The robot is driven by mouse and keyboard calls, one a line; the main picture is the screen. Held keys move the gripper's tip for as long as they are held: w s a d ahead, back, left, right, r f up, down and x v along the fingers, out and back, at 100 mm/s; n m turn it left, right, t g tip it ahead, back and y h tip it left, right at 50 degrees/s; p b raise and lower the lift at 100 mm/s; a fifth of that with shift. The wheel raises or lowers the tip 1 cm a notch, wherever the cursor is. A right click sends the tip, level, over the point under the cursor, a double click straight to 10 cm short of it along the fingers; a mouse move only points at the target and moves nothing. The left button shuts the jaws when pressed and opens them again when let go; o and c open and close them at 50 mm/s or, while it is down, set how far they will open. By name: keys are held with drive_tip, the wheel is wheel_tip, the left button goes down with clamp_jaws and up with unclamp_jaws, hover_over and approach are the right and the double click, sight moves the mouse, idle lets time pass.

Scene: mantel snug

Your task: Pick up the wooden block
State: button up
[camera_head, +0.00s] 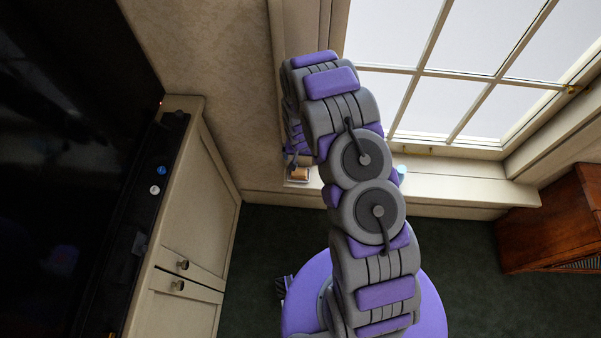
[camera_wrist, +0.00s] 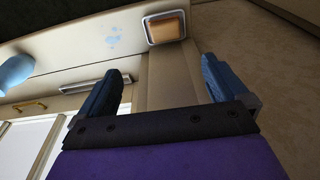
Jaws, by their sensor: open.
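The wooden block (camera_wrist: 166,29) is orange-brown and lies in a small metal-rimmed tray (camera_wrist: 149,37) at the top of the wrist view. In the head view the block (camera_head: 299,173) shows on the window sill, just left of my arm. My gripper (camera_wrist: 165,70) is open and empty, with its two blue fingers apart. The block is beyond the fingertips, roughly in line with the gap between them, and not touched. In the head view my gripper is mostly hidden behind my arm.
The pale window sill (camera_head: 455,190) runs below a paned window (camera_head: 470,75). A light blue object (camera_wrist: 15,71) stands on it, and blue marks (camera_wrist: 113,36) show on its surface. A cream cabinet (camera_head: 190,210) is at left and a brown wooden cabinet (camera_head: 550,225) at right.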

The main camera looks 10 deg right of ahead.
drive_tip(key=f, duration=0.1)
drive_tip(key=b, duration=0.4)
hover_over(299, 171)
drive_tip(key=s, duration=0.2)
wheel_tip(299, 171, down, 11)
drive_tip(key=shift+f, duration=0.15)
drive_tip(key=shift+w+a+f, duration=0.15)
drive_tip(key=shift+a+f, duration=0.15)
drive_tip(key=f, duration=0.2)
drive_tip(key=w+f+b, duration=0.1)
drive_tip(key=f, duration=0.1)
drive_tip(key=shift+w+a+f, duration=0.1)
drive_tip(key=shift+d+f, duration=0.15)
drive_tip(key=shift+d, duration=0.45)
drive_tip(key=shift+a, duration=0.6)
drive_tip(key=c, duration=0.7)
drive_tip(key=shift+d, duration=0.45)
drive_tip(key=c, duration=0.4)
drive_tip(key=shift+c, duration=0.2)
